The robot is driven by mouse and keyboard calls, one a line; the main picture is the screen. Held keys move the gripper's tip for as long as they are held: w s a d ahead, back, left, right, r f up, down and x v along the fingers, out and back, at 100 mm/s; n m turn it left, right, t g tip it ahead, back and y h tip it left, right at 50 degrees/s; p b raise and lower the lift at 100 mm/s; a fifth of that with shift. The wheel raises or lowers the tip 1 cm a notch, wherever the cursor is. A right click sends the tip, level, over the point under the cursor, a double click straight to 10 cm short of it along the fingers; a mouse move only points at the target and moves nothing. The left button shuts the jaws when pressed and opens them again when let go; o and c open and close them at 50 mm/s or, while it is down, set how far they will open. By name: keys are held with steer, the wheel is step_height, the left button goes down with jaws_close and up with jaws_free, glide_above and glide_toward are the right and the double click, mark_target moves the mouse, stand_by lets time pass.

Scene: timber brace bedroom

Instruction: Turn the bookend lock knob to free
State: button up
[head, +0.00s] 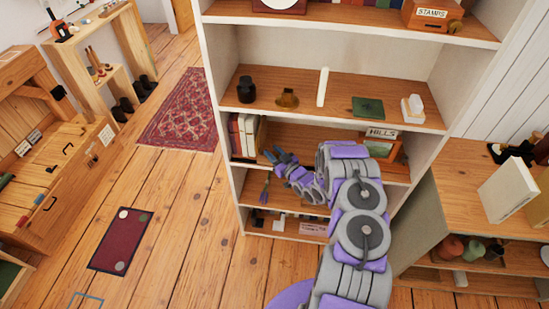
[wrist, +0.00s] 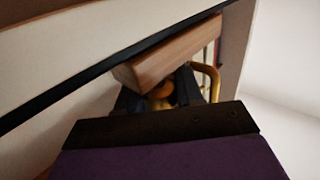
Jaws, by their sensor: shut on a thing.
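In the head view, my gripper (head: 272,156) reaches into the middle shelf bay, beside upright books (head: 243,136). In the wrist view, the dark fingers of my gripper (wrist: 160,92) are shut on a small brass-coloured part (wrist: 163,91), which appears to be the lock knob. A wooden block (wrist: 168,57), perhaps part of the bookend, lies just beyond the fingers and hides part of them. A curved brass piece (wrist: 210,80) shows to the right of the fingers. The knob's markings and turn position cannot be made out.
The white bookcase (head: 217,105) closes in around my arm. A framed HILLS picture (head: 381,141) stands to the right on the same shelf. A dark jar (head: 246,90) and brass item (head: 287,98) stand on the shelf above. Floor to the left is mostly open.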

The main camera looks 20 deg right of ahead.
steer(key=n+g+y+b, duration=0.1)
steer(key=n+y+b, duration=0.1)
steer(key=y, duration=0.1)
steer(key=n+g+y+b, duration=0.1)
steer(key=n+y+b, duration=0.1)
steer(key=shift+a+f+y, duration=0.15)
steer(key=shift+a+y, duration=0.05)
steer(key=shift+y, duration=0.2)
steer(key=shift+s+a+n+g+y+b, duration=0.15)
steer(key=shift+n+g+y+b, duration=0.5)
steer(key=shift+n+g+y, duration=0.2)
steer(key=shift+y, duration=0.25)
steer(key=o, duration=1)
steer(key=shift+c, duration=0.2)
steer(key=p+v, duration=0.3)
steer(key=v, duration=1.4)
steer(key=shift+d+r, duration=0.2)
steer(key=shift+d, duration=0.05)
